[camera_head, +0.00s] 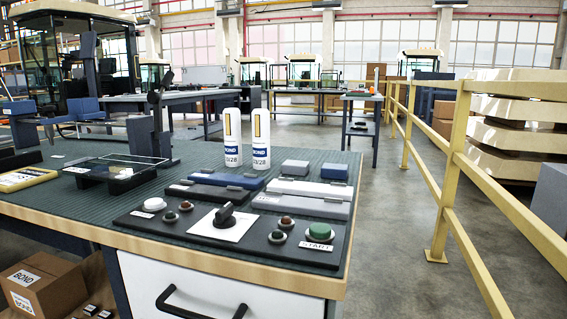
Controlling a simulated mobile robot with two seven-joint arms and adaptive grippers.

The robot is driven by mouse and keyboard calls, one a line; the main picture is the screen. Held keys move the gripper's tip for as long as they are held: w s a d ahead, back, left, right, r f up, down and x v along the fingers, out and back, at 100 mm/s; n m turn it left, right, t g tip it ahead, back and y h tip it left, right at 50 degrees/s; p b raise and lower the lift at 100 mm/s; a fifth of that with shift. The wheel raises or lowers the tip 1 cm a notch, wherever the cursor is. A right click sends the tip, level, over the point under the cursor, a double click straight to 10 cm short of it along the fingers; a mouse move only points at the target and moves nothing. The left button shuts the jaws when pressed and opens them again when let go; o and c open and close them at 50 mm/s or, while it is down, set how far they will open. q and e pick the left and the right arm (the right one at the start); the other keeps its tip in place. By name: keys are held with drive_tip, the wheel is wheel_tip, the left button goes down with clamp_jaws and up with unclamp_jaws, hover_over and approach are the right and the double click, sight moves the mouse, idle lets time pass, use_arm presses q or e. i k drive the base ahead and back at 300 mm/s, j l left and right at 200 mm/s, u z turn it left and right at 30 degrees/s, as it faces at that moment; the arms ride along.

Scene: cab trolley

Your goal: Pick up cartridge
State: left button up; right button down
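Two white cartridges stand upright side by side on the green mat of the workbench (100,205). The left cartridge (232,137) and the right cartridge (261,139) each have a yellow strip and a blue BOND label with a date-like marking below, the right one seeming to read 03/28. They are close together with a narrow gap. Neither of my grippers can be made out in the head view, and nothing is touching the cartridges.
Dark, blue and grey cases (309,188) lie before and beside the cartridges. A control panel with a green START button (320,231) is at the bench front. A dark upright stand (158,125) and black tray (110,174) are left. A yellow railing (452,160) bounds the right.

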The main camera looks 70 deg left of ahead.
sight(260, 117)
drive_tip(key=k+j, duration=0.65)
drive_tip(key=k+j+u, duration=0.1)
drive_tip(key=u, duration=1.55)
drive_tip(key=k+j, duration=0.05)
drive_tip(key=j, duration=0.05)
